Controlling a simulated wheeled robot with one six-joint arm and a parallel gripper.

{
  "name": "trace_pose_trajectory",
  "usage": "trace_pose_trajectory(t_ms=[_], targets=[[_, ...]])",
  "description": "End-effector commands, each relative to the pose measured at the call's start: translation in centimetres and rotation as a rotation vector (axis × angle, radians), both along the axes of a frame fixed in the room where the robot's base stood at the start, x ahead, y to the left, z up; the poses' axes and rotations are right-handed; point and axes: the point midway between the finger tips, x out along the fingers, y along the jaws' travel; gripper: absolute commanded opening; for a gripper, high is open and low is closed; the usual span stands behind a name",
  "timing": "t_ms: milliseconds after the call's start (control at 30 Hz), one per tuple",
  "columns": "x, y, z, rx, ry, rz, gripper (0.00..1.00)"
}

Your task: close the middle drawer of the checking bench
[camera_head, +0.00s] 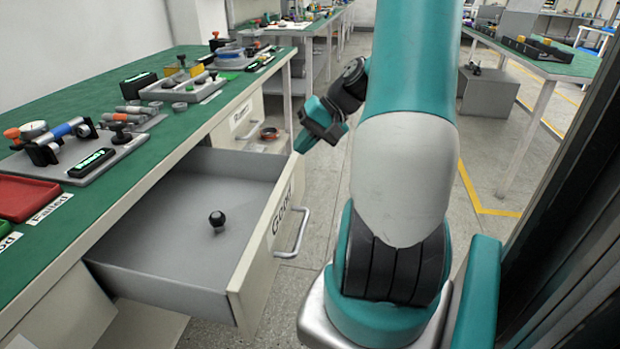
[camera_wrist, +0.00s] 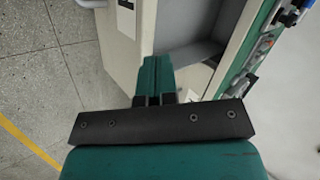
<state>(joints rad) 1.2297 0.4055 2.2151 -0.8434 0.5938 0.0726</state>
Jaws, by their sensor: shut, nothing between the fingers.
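The open drawer (camera_head: 272,232) of the checking bench (camera_head: 62,232) has a white front, a "Good" label and a bar handle (camera_head: 295,235). It is pulled well out, and a small black ball-shaped knob (camera_head: 217,219) lies on its grey floor. My gripper (camera_head: 301,150) is by the far end of the drawer front, pointing down, with its fingers together and empty. In the wrist view the shut fingertips (camera_wrist: 155,62) are near the drawer's white panel (camera_wrist: 172,25); I cannot tell if they touch it.
A second labelled drawer front (camera_head: 243,116) is farther along the bench. The green bench top holds grey trays (camera_head: 122,142), a red bin (camera_head: 25,198) and several small parts. Another table (camera_head: 535,60) stands at right.

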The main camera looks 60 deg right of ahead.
Motion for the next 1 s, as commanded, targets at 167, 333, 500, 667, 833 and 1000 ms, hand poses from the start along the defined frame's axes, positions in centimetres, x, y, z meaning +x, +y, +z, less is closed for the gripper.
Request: trace_pose_trajectory(t_ms=[167,333,500,667,833,1000], targets=[[-5.9,-7.0,-3.4,0.07,-0.046,-0.258,0.0],[-8.7,-9.4,-4.5,0.093,-0.072,-0.359,0.0],[-8.2,-9.3,-5.4,0.097,-0.076,-0.368,0.0],[-6.1,-8.5,-7.5,0.097,-0.075,-0.364,0.0],[-3.5,-7.5,-10.1,0.097,-0.074,-0.363,0.0],[-1.0,-6.6,-11.5,0.092,-0.074,-0.362,0.0]])
